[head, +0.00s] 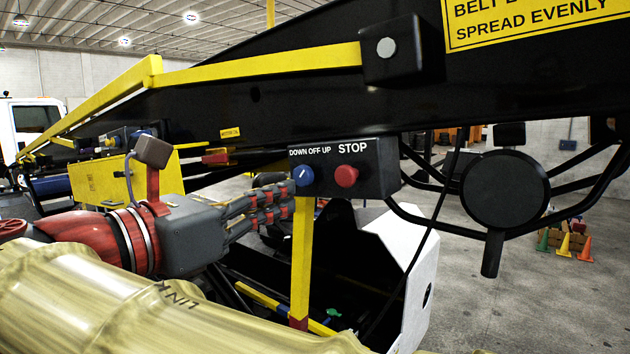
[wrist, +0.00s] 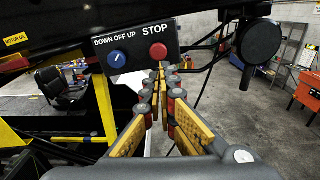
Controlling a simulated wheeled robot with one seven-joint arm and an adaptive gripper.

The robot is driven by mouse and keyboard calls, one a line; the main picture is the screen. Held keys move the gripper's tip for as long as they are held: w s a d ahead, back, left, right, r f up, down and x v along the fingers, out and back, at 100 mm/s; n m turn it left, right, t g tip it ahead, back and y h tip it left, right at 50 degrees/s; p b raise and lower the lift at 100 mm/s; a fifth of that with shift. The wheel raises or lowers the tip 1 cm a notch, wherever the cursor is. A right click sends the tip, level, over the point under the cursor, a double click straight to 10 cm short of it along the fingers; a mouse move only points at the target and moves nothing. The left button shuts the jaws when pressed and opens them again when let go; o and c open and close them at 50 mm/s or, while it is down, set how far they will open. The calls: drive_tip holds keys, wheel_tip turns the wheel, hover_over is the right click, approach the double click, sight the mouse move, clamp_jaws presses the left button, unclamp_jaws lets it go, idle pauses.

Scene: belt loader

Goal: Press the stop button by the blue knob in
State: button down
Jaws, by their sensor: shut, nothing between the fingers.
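The red stop button (head: 346,176) sits on the right of a black control box (head: 375,168) under the word STOP. The blue knob (head: 303,176) is to its left under DOWN OFF UP, its white pointer tilted. In the wrist view the stop button (wrist: 158,51) and the blue knob (wrist: 117,59) both show unobstructed. My gripper (head: 290,200) is shut and empty, just left of and slightly below the knob in the head view. In the wrist view its fingertips (wrist: 165,72) lie just below the stop button in the picture. I see no clear contact; the remaining distance is hard to judge.
A yellow post (head: 301,255) stands below the control box. The black loader boom (head: 300,95) runs above it. A round black part (head: 505,189) and curved black tubes are to the right. Small cones (head: 564,245) stand on the open floor behind.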

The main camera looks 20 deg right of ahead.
sight(345, 177)
drive_tip(key=p+x, duration=0.1)
drive_tip(key=x, duration=1.2)
drive_tip(key=shift+w+d, duration=0.2)
drive_tip(key=shift+d, duration=0.15)
drive_tip(key=shift+p+x, duration=0.75)
drive_tip(key=shift+x, duration=0.25)
drive_tip(key=shift+a, duration=0.1)
